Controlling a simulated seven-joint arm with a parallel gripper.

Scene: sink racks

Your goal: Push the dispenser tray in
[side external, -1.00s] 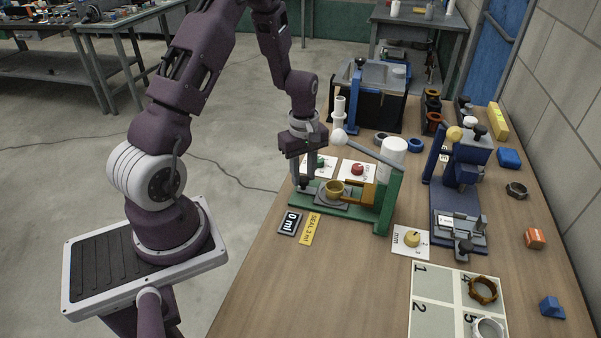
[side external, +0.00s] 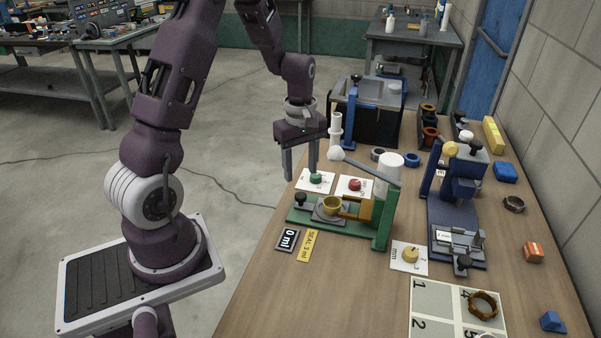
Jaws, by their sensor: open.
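The dispenser (side external: 384,214) has a green base and upright at the near left of the table, with a white-knobbed lever (side external: 366,168) at its top. Its grey tray (side external: 318,216) sits on the base and bears a yellow cup (side external: 332,204). The cup is beside the yellow-brown block (side external: 358,209) near the upright. A black knob (side external: 300,199) stands at the tray's left end. My gripper (side external: 301,175) is open and empty, above and behind the black knob, apart from it. How far the tray can still slide cannot be told.
Cards with a green button (side external: 315,177) and a red button (side external: 355,184) lie behind the dispenser. A white cylinder (side external: 390,166) stands behind its upright. Labels (side external: 287,240) lie in front. A blue press (side external: 460,200) stands to the right.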

